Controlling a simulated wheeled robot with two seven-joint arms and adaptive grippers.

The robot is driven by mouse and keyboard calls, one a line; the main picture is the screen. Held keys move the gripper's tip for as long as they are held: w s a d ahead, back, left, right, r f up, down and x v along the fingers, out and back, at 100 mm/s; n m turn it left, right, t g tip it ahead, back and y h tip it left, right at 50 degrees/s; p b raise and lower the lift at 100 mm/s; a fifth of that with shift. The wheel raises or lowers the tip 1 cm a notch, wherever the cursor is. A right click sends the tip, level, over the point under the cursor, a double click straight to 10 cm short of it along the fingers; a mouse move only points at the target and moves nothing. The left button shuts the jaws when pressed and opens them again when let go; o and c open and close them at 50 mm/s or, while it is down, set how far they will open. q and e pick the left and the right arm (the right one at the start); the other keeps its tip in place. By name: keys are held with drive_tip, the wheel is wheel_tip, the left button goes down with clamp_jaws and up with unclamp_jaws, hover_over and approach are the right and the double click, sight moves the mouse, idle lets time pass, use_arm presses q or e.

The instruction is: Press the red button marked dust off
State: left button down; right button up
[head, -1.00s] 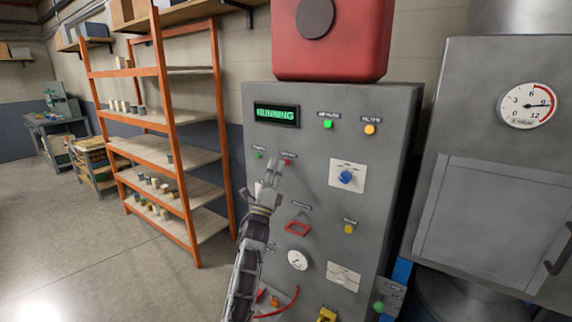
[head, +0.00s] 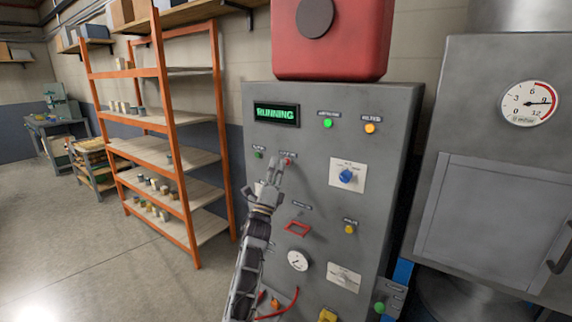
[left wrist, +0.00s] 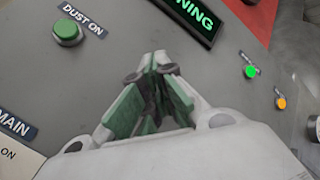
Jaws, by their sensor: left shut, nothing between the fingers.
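The grey control panel (head: 318,195) stands in front of me. The red button (head: 287,161) sits on it under a small label too blurred to read. My left gripper (head: 276,164) is shut and empty, its tips close to the red button in the head view; I cannot tell whether they touch it. In the left wrist view the shut fingertips (left wrist: 156,62) point at the panel, and no red button shows there. The green button (left wrist: 67,31) under the label DUST ON is left of the fingers; it also shows in the head view (head: 259,155). My right gripper is not in view.
The green display (head: 276,115) reads RUNNING. A green lamp (head: 327,123) and an amber lamp (head: 370,128) are to its right. Orange shelving (head: 168,140) stands left.

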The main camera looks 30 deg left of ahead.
use_arm(q)
drive_tip(key=shift+w, duration=0.3)
idle(0.5)
drive_tip(key=shift+s, duration=0.2)
idle(0.3)
drive_tip(key=shift+s, duration=0.6)
drive_tip(key=shift+s, duration=0.1)
drive_tip(key=shift+s+a, duration=0.2)
drive_tip(key=shift+s, duration=2.2)
drive_tip(key=shift+f, duration=0.1)
